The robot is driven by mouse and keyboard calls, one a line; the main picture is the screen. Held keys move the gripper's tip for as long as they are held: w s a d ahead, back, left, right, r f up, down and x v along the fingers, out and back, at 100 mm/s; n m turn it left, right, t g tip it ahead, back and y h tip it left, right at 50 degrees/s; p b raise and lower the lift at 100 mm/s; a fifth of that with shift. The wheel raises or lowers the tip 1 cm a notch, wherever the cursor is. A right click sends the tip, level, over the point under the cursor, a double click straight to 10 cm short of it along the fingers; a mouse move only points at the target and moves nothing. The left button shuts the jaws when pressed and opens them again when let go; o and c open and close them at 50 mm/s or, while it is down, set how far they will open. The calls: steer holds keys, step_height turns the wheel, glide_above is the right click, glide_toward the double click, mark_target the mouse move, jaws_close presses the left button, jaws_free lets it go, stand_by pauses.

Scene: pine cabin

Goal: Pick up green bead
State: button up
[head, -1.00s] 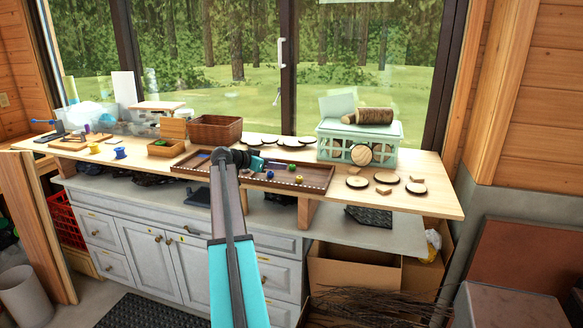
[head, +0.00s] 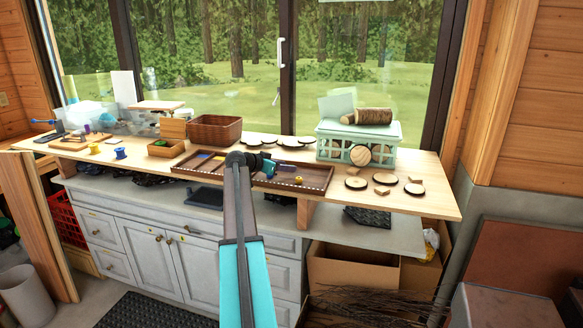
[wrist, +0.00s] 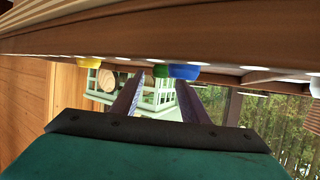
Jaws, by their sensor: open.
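The green bead (wrist: 161,71) shows in the wrist view beside a blue bead (wrist: 185,71), which partly overlaps it. It appears between the tips of my two dark fingers, and I cannot tell how far from them it is. My gripper (wrist: 158,78) is open, with nothing held. In the head view my gripper (head: 284,170) is low over the right part of the long brown tray (head: 318,180). There the green bead is hidden or too small to make out behind my gripper.
A yellow bead (head: 298,180) lies in the tray near my gripper. A mint crate (head: 333,148) with a log on top stands behind and to the right. Wooden discs (head: 356,183) lie at right, and a brown basket (head: 215,130) stands behind the tray's left part.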

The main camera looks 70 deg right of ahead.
steer(key=shift+x, duration=1.2)
steer(key=shift+c, duration=0.2)
jaws_close()
